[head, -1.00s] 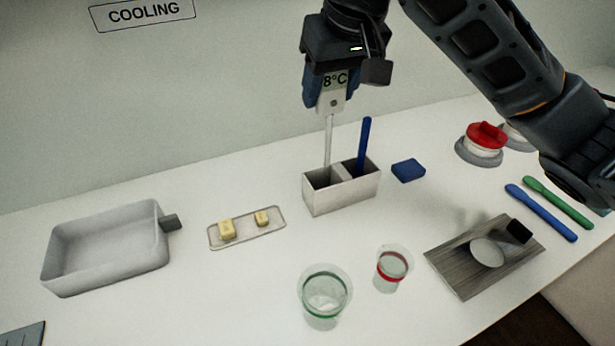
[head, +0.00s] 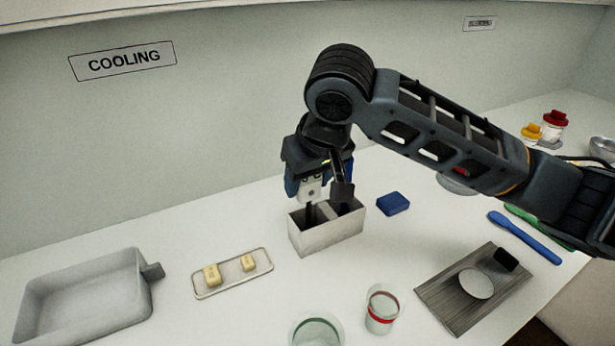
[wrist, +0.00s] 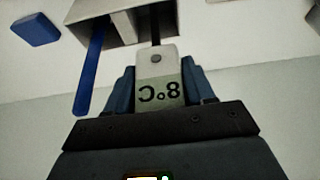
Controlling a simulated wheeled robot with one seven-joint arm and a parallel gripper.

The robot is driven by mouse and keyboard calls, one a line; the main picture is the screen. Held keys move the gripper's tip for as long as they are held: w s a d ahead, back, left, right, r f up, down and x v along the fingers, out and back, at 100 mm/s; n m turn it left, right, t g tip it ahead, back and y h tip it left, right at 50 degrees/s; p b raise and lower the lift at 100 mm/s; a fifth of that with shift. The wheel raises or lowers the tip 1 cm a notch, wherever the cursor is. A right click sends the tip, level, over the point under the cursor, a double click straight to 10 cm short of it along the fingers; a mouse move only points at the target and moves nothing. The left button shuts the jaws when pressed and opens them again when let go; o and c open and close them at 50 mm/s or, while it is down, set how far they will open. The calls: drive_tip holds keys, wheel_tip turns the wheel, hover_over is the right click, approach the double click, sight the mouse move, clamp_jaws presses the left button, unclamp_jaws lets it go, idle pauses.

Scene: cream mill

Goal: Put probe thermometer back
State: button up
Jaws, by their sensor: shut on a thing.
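The probe thermometer has a light body (head: 312,190) with a display reading 8°C, shown upside down in the wrist view (wrist: 158,88). My gripper (head: 307,184) is shut on this body, a blue finger on each side. The thermometer is upright, its thin probe pointing down at the left compartment of the grey two-part holder (head: 330,239). The probe's lower end is hidden by the holder's wall, and the body is just above the rim. A blue stick (wrist: 90,70) stands in the other compartment; my wrist mostly hides it in the head view.
A blue block (head: 393,203) lies right of the holder. A tray with two yellow pieces (head: 205,291) and a grey pan (head: 85,305) are left. A red-banded cup (head: 382,312), a green-rimmed cup (head: 316,334) and a dark board (head: 445,302) are in front.

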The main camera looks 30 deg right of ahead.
drive_tip(key=shift+f, duration=0.1)
drive_tip(key=o, duration=1)
drive_tip(key=v, duration=1.2)
